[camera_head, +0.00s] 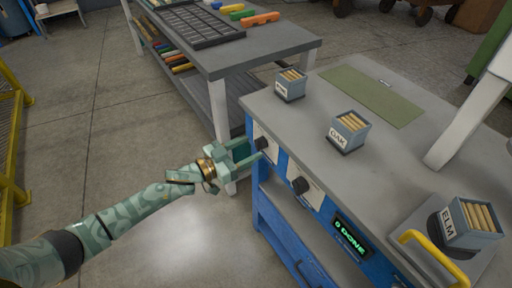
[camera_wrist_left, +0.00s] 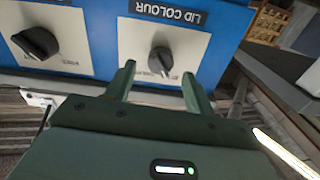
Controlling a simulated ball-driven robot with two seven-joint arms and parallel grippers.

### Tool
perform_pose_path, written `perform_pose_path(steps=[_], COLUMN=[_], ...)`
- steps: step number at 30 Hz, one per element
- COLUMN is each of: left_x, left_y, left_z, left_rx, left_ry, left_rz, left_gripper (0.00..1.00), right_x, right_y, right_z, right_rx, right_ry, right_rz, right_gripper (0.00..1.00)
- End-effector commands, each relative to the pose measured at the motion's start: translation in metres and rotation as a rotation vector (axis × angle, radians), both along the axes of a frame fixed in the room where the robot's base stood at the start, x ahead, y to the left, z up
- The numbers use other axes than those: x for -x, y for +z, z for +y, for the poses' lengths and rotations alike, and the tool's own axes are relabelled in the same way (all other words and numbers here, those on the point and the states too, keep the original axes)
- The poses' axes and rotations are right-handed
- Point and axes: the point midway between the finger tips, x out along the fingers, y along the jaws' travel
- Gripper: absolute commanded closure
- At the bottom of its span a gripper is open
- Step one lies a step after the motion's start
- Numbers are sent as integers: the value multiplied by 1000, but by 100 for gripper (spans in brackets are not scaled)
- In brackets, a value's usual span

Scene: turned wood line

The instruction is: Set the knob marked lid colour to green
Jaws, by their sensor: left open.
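The knob marked lid colour (camera_wrist_left: 160,61) is a dark round knob with a grip bar on a pale plate, in the left wrist view. Its label is on the blue panel beside the plate. The lettering on the plate is too small to read surely, so I cannot tell its setting. In the head view the knob (camera_head: 262,143) is at the far end of the bench front. My left gripper (camera_head: 248,153) is open in front of it. In the wrist view the fingertips (camera_wrist_left: 157,82) are spread just short of the knob, with nothing between them.
A second dark knob (camera_wrist_left: 36,42) is beside it, also seen in the head view (camera_head: 300,186). A display (camera_head: 350,234) reads "0 DONE". Boxes of sticks, one marked OAK (camera_head: 348,131) and one ELM (camera_head: 470,222), stand on the bench. A grey table (camera_head: 262,47) stands behind.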

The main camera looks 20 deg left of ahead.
Motion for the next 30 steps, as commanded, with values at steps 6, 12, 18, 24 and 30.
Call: perform_pose_path(steps=[6, 12, 18, 24, 30], left_x=[-21, -25, -24, -24, -24], left_y=[-2, 0, 1, 0, 0], left_z=[-16, -19, -19, -19, -19], left_rx=[-1, -1, -1, -1, -14], left_ry=[0, 0, 0, 0, 0], left_rz=[2, 0, 0, 0, -11], left_gripper=[46, 46, 63, 91, 91], right_x=[5, 5, 5, 5, 5], right_y=[-8, -8, -8, -8, -7], right_z=[-4, -4, -4, -4, -4], right_rx=[5, 5, 5, 6, 6], right_ry=[2, 3, 3, 2, 2], right_rz=[12, 13, 13, 13, 12], right_gripper=[64, 64, 64, 64, 64])
